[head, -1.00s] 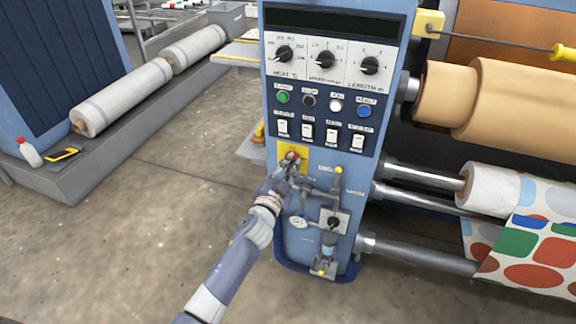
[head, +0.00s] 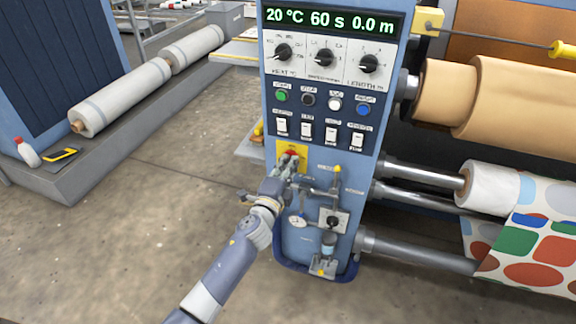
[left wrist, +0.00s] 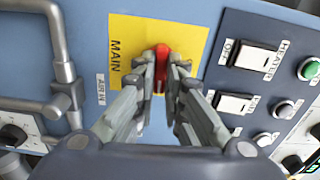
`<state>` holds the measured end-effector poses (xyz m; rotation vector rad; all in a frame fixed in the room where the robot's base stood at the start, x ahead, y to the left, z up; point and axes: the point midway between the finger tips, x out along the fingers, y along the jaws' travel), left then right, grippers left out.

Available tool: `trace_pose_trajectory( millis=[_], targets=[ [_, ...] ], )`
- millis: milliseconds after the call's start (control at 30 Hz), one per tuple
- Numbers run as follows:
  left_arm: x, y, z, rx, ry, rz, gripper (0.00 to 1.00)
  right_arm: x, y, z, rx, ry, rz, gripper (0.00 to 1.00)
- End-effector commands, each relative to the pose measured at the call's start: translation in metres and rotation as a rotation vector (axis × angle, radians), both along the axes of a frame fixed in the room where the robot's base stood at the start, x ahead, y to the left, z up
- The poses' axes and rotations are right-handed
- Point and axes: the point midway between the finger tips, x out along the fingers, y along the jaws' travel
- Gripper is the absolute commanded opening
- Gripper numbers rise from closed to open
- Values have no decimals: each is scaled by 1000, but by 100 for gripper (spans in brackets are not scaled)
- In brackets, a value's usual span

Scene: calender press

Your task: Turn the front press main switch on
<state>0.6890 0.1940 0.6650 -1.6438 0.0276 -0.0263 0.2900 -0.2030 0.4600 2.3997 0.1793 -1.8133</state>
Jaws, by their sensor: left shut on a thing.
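The main switch is a red handle (left wrist: 161,62) on a yellow plate (left wrist: 190,38) marked MAIN, seen in the left wrist view. In the head view the yellow plate (head: 284,161) is on the blue press panel, below the rocker switches. My left gripper (left wrist: 162,68) is shut on the red handle, with a finger on each side of it. In the head view the left gripper (head: 290,162) covers part of the handle. The display (head: 330,21) at the top of the panel is lit and reads 20 °C, 60 s, 0.0 m. My right gripper is not in view.
Pipes, a gauge (head: 298,221) and a valve (head: 334,221) sit on the panel close below and right of my left gripper. Dials and buttons are above. Rollers with brown and patterned material (head: 535,240) are at the right. The floor (head: 150,240) at the left is clear.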

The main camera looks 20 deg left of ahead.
Motion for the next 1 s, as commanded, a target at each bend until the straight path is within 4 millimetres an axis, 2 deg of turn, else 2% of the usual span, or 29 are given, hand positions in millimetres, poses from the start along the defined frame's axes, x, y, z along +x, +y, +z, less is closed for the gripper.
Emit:
trace_pose_trajectory(
  millis=[300, 733, 767, 833, 1000],
  targets=[
    [0, -1, -2, 82, -1, -2, 0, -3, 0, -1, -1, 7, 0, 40],
    [-1, -1, -2, 93, -1, -2, 0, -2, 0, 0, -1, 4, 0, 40],
    [-1, -1, -2, 93, -1, -2, 13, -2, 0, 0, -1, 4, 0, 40],
    [-1, -1, -2, 92, -1, -2, 28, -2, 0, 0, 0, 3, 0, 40],
    [0, -1, -1, 90, -1, -1, 30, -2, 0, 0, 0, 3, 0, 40]
  ],
)
